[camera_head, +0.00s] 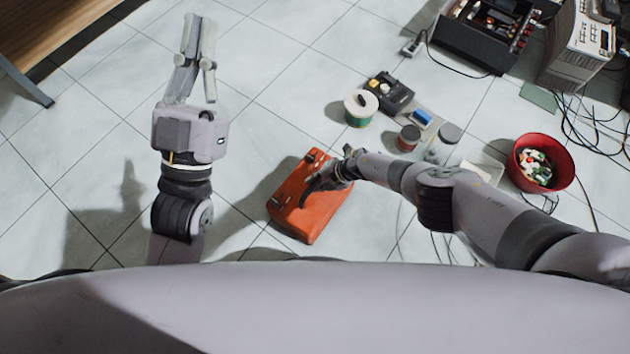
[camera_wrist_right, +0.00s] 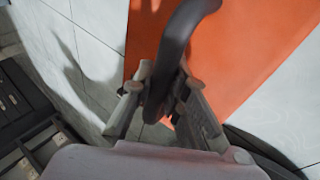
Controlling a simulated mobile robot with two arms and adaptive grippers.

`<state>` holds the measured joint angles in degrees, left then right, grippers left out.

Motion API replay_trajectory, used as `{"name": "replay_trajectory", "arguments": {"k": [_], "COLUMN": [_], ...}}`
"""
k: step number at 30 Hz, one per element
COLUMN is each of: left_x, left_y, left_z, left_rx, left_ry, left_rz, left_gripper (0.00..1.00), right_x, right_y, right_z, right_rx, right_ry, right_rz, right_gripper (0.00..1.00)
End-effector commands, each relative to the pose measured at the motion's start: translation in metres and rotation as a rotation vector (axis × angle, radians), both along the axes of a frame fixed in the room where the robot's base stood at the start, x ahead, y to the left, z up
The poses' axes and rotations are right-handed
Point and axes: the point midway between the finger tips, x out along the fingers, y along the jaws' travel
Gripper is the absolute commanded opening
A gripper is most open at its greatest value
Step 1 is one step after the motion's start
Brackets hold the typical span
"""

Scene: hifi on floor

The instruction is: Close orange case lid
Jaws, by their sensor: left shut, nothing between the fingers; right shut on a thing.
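The orange case (camera_head: 298,222) lies on the tiled floor in front of me, left of my right forearm. Its orange top looks flat in the head view; I cannot tell whether the lid sits fully down. My right gripper (camera_head: 328,180) is at the case's upper right part. In the right wrist view, my right gripper (camera_wrist_right: 160,105) is shut on a dark curved handle (camera_wrist_right: 180,35), with the orange surface (camera_wrist_right: 245,50) behind it. My left gripper (camera_head: 198,80) is shut and empty, away from the case at the upper left.
A red bowl (camera_head: 560,172) with small items is at the right. Electronics and cables fill the upper right. Floor left of the case is clear.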

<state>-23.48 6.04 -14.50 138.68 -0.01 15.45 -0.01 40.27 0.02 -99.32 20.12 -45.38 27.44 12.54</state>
Motion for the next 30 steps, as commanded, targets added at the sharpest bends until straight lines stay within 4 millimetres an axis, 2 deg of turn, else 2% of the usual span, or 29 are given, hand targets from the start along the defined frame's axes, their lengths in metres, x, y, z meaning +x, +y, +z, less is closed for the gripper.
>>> {"name": "replay_trajectory", "arguments": {"k": [1,2,11,23,30], "left_x": [0.0,0.0,0.0,0.0,0.0], "left_y": [0.0,0.0,0.0,-0.001,-0.001], "left_z": [0.0,0.0,0.0,0.001,0.0], "left_rx": [0.0,0.0,-0.001,-0.002,-0.001], "left_ry": [0.0,0.0,0.0,-0.001,0.0], "left_rz": [0.0,0.0,-0.001,-0.003,-0.002], "left_gripper": [0.0,0.0,0.0,0.0,0.0], "right_x": [0.0,0.0,0.0,0.001,0.002], "right_y": [0.003,0.003,0.001,-0.001,-0.009], "right_z": [0.001,0.001,0.0,0.002,0.013], "right_rx": [0.004,0.005,0.002,0.0,-0.003], "right_ry": [0.001,0.001,0.0,-0.003,-0.006], "right_rz": [0.0,0.0,0.0,0.002,0.005], "right_gripper": [0.0,0.16,0.36,0.36,0.36]}}
